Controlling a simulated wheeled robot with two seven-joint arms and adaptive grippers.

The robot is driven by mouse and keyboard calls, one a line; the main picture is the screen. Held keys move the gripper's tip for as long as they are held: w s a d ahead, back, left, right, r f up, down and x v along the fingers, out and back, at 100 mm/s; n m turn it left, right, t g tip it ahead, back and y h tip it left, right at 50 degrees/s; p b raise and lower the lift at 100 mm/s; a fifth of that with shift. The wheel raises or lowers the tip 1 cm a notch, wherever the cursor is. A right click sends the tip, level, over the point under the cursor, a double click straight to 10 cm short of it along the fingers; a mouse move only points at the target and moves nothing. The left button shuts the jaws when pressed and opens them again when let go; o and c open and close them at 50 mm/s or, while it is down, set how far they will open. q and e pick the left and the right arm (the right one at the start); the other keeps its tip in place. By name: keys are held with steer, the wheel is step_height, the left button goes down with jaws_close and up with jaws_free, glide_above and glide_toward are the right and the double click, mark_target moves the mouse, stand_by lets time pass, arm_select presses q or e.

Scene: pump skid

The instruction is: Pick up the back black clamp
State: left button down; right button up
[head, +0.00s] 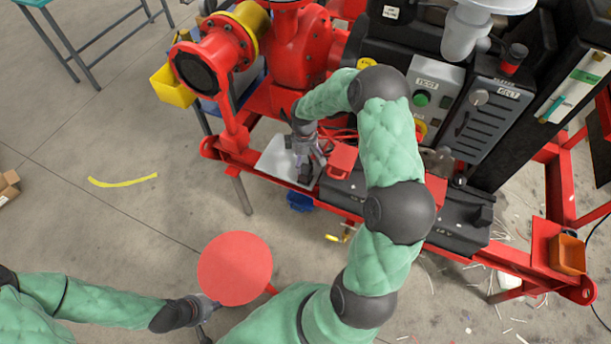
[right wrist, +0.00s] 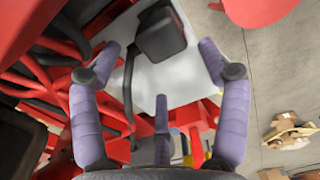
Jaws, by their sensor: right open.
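A black blocky piece, which looks like the black clamp (right wrist: 160,32), lies on a pale tray (right wrist: 185,82). In the head view the black piece (head: 305,175) is at the right side of the tray (head: 273,163), partly covered by my right gripper. My right gripper (head: 306,152) is over the tray. In the right wrist view its purple-grey fingers (right wrist: 160,52) are spread, with the black piece between and beyond the tips; contact cannot be told. My left gripper (head: 206,313) is low at the left, beside a red round disc, its fingers small and partly hidden.
The red round disc (head: 235,268) stands in front of the skid. Red pump pipework (head: 297,45) rises behind the tray. Black trays (head: 455,232) and a control panel (head: 435,90) are to the right. A yellow bin (head: 172,87) is at the left. Floor at left is mostly clear.

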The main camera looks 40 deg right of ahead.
mark_target(306, 169)
steer(key=f, duration=0.2)
steer(key=s+f+b, duration=0.1)
steer(key=shift+f, duration=0.75)
steer(key=c, duration=1.4)
steer(key=shift+r, duration=0.15)
steer(key=shift+c, duration=0.2)
steer(key=shift+r, duration=0.25)
steer(key=r, duration=0.1)
steer(key=r+p, duration=0.1)
steer(key=r, duration=0.1)
steer(key=shift+s+a+r, duration=0.25)
steer(key=shift+s, duration=0.1)
steer(key=s+a+r+p, duration=0.3)
steer(key=s+a+r, duration=0.5)
steer(key=s, duration=0.2)
steer(key=shift+a+r, duration=0.35)
steer(key=shift+r, duration=0.05)
